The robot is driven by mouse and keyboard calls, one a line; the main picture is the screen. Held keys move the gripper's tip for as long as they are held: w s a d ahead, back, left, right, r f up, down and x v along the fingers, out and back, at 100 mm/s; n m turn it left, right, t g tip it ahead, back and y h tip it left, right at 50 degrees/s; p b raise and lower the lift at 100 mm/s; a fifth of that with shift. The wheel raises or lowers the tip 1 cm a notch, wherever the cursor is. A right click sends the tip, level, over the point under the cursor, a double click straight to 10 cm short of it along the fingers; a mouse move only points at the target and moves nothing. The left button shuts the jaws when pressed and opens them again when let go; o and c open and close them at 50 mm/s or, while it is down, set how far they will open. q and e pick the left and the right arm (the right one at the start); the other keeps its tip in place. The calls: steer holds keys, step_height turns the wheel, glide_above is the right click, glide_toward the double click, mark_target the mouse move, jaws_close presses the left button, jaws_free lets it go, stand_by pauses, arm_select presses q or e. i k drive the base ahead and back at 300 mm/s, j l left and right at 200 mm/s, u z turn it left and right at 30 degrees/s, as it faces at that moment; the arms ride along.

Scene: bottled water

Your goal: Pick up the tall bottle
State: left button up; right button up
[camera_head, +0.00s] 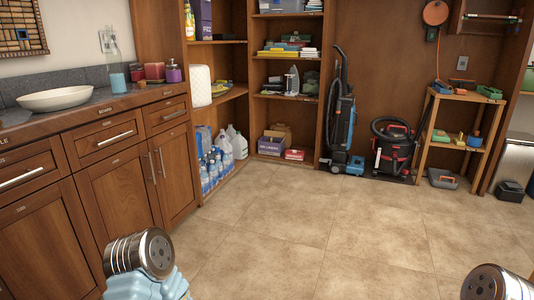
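A tall clear, greenish bottle (114,50) stands upright on the counter at the left, just behind a small teal jar (117,83). Several clear water bottles (213,172) with blue labels stand upright in a group on the lowest shelf level, past the end of the cabinets. Larger whitish jugs (239,146) stand behind them. I cannot tell which single bottle is the tall one. Parts of both my arms show at the bottom edge, well apart from all bottles. Neither of my grippers is in view.
The tiled floor (290,235) is open in the middle. Wooden cabinets (118,190) line the left. A white bowl (54,98) sits on the counter. An upright vacuum (341,115), a red-black canister vacuum (392,148) and a small wooden shelf (425,133) stand along the back wall.

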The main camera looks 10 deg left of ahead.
mark_target(112, 55)
steer(key=i+u, duration=0.3)
steer(key=u, duration=0.15)
steer(key=i+l+u, duration=0.2)
steer(key=u, duration=0.25)
steer(key=i+l+u, duration=0.3)
steer(key=u, duration=0.15)
steer(key=i+l+u, duration=0.25)
steer(key=u, duration=0.2)
